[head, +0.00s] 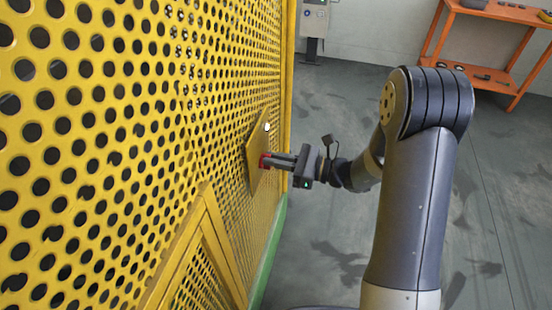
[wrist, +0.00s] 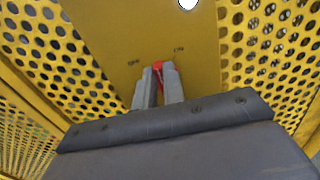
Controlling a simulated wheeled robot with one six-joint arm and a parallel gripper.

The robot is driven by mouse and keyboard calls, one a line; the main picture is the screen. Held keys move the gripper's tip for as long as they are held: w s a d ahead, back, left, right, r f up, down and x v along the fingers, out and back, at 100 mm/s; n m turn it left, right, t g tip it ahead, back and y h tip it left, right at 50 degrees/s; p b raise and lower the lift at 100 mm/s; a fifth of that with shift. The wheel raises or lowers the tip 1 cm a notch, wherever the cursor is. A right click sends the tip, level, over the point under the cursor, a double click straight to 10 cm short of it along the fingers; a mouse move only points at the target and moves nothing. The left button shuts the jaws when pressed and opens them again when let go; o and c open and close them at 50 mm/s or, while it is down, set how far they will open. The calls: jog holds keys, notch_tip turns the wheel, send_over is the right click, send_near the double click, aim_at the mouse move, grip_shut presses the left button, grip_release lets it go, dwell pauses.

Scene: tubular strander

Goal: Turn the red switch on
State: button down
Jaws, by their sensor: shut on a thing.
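The red switch (wrist: 158,67) sits on a flat yellow plate (wrist: 120,30) that is fixed to the perforated yellow guard. My gripper (wrist: 158,80) is at the plate, with its two grey fingers closed around the switch. In the wrist view the red shows between and just beyond the fingertips, tilted a little to the left. Small dark lettering stands on the plate to either side, too small to read surely. In the head view the red switch (head: 264,161) shows at the tips of my gripper (head: 272,162); the fingers hide most of it.
A white round button or lamp (head: 267,127) is above the switch on the plate. The perforated yellow guard (head: 110,110) fills the left side. An orange shelf (head: 485,75) stands at the back right, and a grey box on a post (head: 313,22) at the back. The grey floor between is clear.

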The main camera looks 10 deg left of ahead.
jog(key=m+p, duration=0.2)
jog(key=m, duration=0.1)
jog(key=m+p, duration=0.1)
jog(key=m, duration=0.1)
jog(key=w+m+p, duration=0.1)
jog(key=m+p, duration=0.1)
jog(key=m, duration=0.1)
jog(key=shift+f+m+p, duration=0.15)
jog(key=shift+m+p, duration=0.15)
jog(key=shift+p, duration=0.05)
jog(key=shift+f, duration=0.1)
dwell(0.3)
jog(key=c, duration=1.5)
grip_release()
jog(key=shift+d, duration=0.1)
jog(key=s+d+b, duration=0.1)
jog(key=d, duration=0.9)
jog(key=shift+s+d+b, duration=0.25)
jog(key=shift+d+b, duration=0.05)
jog(key=shift+d, duration=0.05)
jog(key=shift+a, duration=0.1)
